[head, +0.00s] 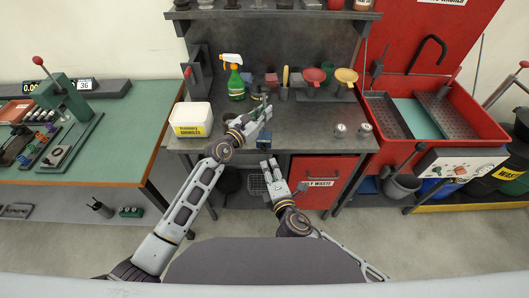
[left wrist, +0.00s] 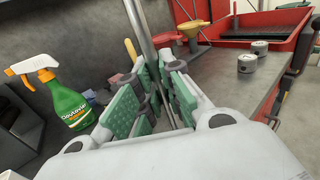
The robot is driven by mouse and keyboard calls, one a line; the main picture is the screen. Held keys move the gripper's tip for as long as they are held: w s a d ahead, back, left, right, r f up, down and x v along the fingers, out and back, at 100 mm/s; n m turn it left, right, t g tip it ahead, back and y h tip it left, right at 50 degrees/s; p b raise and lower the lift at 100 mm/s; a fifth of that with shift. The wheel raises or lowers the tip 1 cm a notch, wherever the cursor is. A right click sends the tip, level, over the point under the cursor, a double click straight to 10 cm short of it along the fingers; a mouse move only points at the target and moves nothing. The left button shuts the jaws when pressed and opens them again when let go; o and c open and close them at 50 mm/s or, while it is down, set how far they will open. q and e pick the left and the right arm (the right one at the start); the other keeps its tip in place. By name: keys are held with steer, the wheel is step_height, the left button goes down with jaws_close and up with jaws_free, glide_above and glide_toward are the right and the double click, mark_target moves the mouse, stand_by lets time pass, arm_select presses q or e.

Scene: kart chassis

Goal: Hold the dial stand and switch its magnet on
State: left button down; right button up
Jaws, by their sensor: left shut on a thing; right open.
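The dial stand's thin metal post (left wrist: 143,30) rises between the green-padded fingers of my left gripper (left wrist: 155,88) in the left wrist view. In the head view my left gripper (head: 264,110) is over the grey workbench, shut on the post. My right gripper (head: 274,173) is open and empty, lower in the picture, at the bench's front edge and apart from the stand.
A green spray bottle (head: 235,84) and white tub (head: 191,118) stand left on the workbench (head: 310,143). Red and yellow funnels (head: 345,77) are behind. Two small metal cylinders (head: 340,130) (head: 365,130) stand right.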

mark_target(264, 150)
steer(key=n, duration=0.6)
steer(key=shift+d+f, duration=0.1)
steer(key=shift+d, duration=0.05)
steer(key=shift+n, duration=0.3)
steer(key=shift+w, duration=0.2)
steer(key=x, duration=1.1)
steer(key=shift+w+f, duration=0.15)
steer(key=shift+w, duration=0.2)
stand_by(0.4)
steer(key=c, duration=1)
steer(key=shift+c, duration=0.2)
